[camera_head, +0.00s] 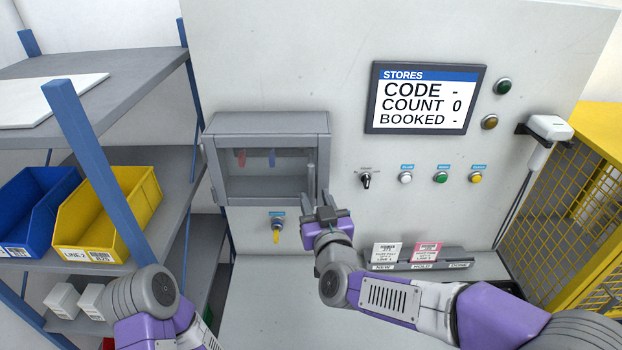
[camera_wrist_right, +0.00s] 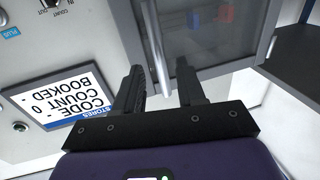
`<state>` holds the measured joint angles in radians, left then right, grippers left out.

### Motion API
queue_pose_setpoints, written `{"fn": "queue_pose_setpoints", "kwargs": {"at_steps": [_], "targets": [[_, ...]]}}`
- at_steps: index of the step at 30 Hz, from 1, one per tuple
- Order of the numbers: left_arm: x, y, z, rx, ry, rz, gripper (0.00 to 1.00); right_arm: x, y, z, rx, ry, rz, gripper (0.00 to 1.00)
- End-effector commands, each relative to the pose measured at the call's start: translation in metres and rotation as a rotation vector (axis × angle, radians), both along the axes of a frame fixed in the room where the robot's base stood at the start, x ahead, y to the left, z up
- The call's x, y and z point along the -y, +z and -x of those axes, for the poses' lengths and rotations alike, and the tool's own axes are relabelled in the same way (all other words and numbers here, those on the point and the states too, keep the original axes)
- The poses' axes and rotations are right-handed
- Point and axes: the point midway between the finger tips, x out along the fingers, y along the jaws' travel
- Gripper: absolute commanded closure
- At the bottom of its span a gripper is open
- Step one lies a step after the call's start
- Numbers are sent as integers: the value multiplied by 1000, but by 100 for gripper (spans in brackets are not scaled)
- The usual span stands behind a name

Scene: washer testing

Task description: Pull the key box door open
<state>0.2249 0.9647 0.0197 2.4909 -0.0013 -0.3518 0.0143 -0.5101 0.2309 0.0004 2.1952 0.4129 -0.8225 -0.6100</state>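The grey key box (camera_head: 267,122) is mounted on the white panel, and its windowed door (camera_head: 262,190) looks closed. A red and a blue tag show dimly behind the window. A vertical bar handle (camera_head: 311,181) is on the door's right side; it also shows in the right wrist view (camera_wrist_right: 157,45). My right gripper (camera_head: 322,212) is just below the handle; in the right wrist view its fingers (camera_wrist_right: 160,82) are apart, with the handle's end near the gap between them. I cannot tell whether they touch. My left arm shows at the lower left, its gripper out of view.
A key switch with a yellow tag (camera_head: 277,229) is below the box. A screen (camera_head: 425,98), a knob (camera_head: 366,180) and several buttons are to the right. A card holder (camera_head: 420,264) is low on the right. Shelving with blue (camera_head: 35,205) and yellow bins (camera_head: 105,215) stands left.

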Motion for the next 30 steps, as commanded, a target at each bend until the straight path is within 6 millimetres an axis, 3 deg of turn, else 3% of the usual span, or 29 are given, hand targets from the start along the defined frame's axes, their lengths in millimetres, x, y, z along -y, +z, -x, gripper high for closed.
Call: {"fn": "queue_pose_setpoints", "kwargs": {"at_steps": [9,20,28,30], "targets": [[0,8,0,0,0,0,57,-10,-1,-44,-3,0,0,61],[0,8,0,1,0,0,57,-11,-1,-51,-3,0,0,61],[0,8,0,1,0,0,57,-11,-1,-51,-3,1,0,99],[0,8,0,1,0,0,57,-11,-1,-51,-3,1,0,100]]}}
